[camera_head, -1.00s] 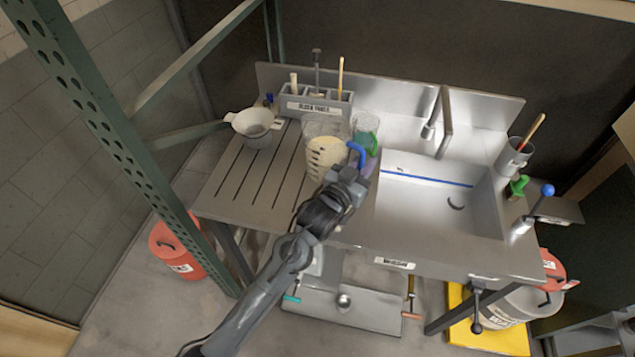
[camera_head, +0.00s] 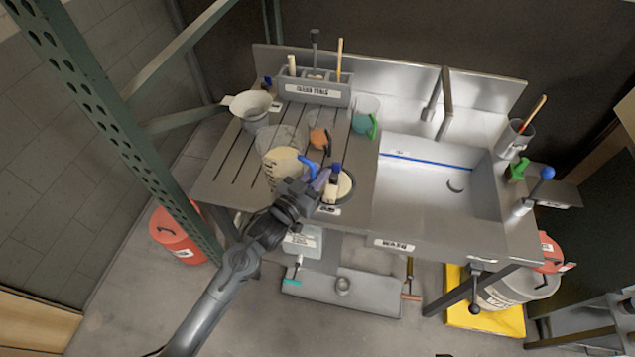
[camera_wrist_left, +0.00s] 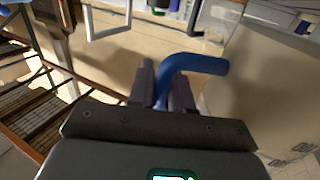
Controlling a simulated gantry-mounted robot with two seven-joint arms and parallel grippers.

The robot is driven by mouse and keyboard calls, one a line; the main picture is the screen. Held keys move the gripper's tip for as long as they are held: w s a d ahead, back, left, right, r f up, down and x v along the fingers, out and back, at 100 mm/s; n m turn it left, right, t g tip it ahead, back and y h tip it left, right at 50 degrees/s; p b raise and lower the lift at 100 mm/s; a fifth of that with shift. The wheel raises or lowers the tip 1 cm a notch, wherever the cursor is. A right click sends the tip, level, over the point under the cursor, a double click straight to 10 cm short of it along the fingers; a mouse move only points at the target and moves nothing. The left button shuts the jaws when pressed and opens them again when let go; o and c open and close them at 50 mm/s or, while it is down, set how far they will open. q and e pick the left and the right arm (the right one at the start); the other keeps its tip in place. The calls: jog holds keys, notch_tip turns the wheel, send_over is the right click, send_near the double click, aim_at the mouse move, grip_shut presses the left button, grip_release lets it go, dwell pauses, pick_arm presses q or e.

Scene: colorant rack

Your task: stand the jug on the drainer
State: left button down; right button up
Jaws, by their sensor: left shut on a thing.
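The jug (camera_head: 284,166) is translucent with cream-coloured contents and a blue handle (camera_head: 308,164). My left gripper (camera_head: 300,184) is shut on that handle. In the left wrist view the blue handle (camera_wrist_left: 195,64) rises between the closed fingers (camera_wrist_left: 163,90), and the pale jug wall (camera_wrist_left: 265,85) fills the right side. The drainer (camera_head: 222,170) is the grooved grey board left of the sink. The jug appears over its front middle part, roughly upright; I cannot tell whether its base touches the board. My right gripper is not in view.
Behind the jug stand a clear container (camera_head: 272,136), an orange-filled jug (camera_head: 320,128) and a green-handled jug (camera_head: 364,116). A white bowl (camera_head: 252,108) is at the back left. A round cream-topped pot (camera_head: 345,188) is right of my gripper. The drainer's left front is clear.

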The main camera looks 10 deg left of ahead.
pick_arm(q)
jog(key=shift+f, duration=1.6)
jog(key=shift+b, duration=0.3)
jog(key=c, duration=1.4)
grip_release()
jog(key=shift+f, duration=0.25)
jog(key=o, duration=0.4)
jog(key=shift+c, duration=0.2)
